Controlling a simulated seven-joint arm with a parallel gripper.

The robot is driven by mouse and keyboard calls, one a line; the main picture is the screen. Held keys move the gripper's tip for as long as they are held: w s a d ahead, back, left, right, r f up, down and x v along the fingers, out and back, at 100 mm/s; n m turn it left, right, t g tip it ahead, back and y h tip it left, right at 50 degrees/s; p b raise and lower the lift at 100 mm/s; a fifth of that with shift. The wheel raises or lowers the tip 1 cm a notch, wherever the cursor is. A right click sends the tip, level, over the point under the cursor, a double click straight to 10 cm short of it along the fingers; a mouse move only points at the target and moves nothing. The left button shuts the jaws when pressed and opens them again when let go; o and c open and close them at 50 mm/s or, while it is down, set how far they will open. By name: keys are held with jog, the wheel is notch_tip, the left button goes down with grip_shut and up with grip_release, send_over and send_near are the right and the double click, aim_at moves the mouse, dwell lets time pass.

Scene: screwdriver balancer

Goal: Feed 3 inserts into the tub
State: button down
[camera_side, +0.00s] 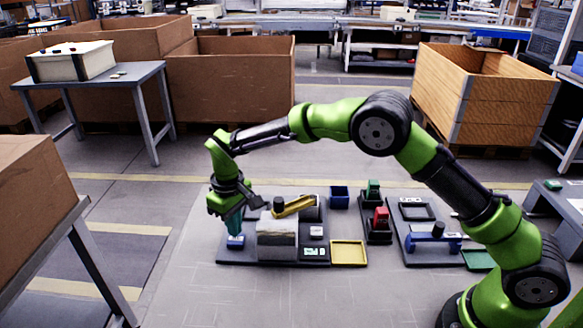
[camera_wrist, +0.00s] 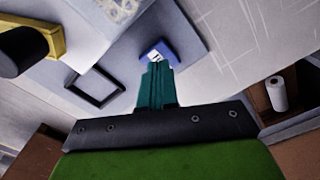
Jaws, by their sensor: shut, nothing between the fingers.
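My gripper (camera_side: 234,229) has teal fingers, shut and pointing down. Its tips are right above a small blue block (camera_side: 236,242) at the left end of a dark board; I cannot tell whether they touch it. In the wrist view the shut fingers (camera_wrist: 157,70) point at the blue block (camera_wrist: 168,48), which has a pale marked face. A grey housing (camera_side: 277,240) stands right of the gripper, with a yellow lever (camera_side: 294,206) above it. A shallow yellow tray (camera_side: 348,254) and a small blue open bin (camera_side: 339,196) stand to the right. I cannot make out any loose inserts, or which container is the tub.
A small display (camera_side: 314,252) sits between housing and yellow tray. Green (camera_side: 373,188) and red (camera_side: 381,216) blocks stand on a dark base farther right. Beyond them is a board with a blue fixture (camera_side: 433,241). The floor left of the gripper is clear.

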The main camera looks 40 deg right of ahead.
jog(key=shift+f, duration=1)
dwell(0.3)
dwell(0.4)
jog(key=shift+r, duration=3.55)
notch_tip(320, 180, up, 6)
jog(key=shift+f, duration=5.55)
jog(key=shift+f, duration=0.7)
